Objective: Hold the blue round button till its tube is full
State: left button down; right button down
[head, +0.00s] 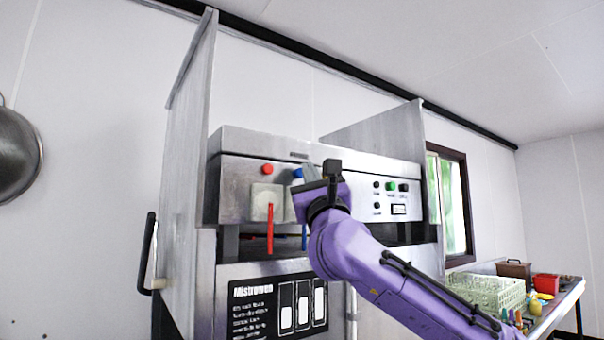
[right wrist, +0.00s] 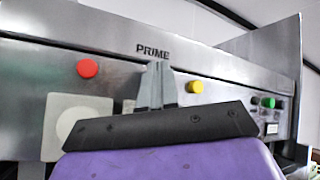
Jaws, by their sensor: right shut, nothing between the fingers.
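The blue round button (head: 298,174) is on the front panel of the steel machine, partly hidden by my right gripper (head: 309,173). In the right wrist view my right gripper (right wrist: 157,68) is shut and empty, its fingers pointing at the panel under the word PRIME. The blue button is hidden behind them there, and I cannot tell whether the tips touch or press it. A blue tube (head: 304,238) shows below the button; its upper part is hidden by my gripper, so its fill level is unclear. My left gripper is not in view.
A red button (head: 267,169) with a red tube (head: 270,228) is left of the blue one. A yellow button (right wrist: 195,87) and a green button (right wrist: 268,102) are to the right. Steel side panels (head: 189,130) flank the machine. A dish rack (head: 488,292) stands at right.

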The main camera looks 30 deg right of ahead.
jog(key=shift+w, duration=0.5)
jog(key=shift+s, duration=0.1)
dwell(0.7)
jog(key=shift+s+b, duration=0.5)
jog(key=shift+s, duration=0.25)
jog(key=s, duration=0.1)
jog(key=s+b, duration=0.1)
jog(key=s, duration=0.1)
jog(key=s+b, duration=0.1)
jog(key=s, duration=0.1)
jog(key=shift+d, duration=0.25)
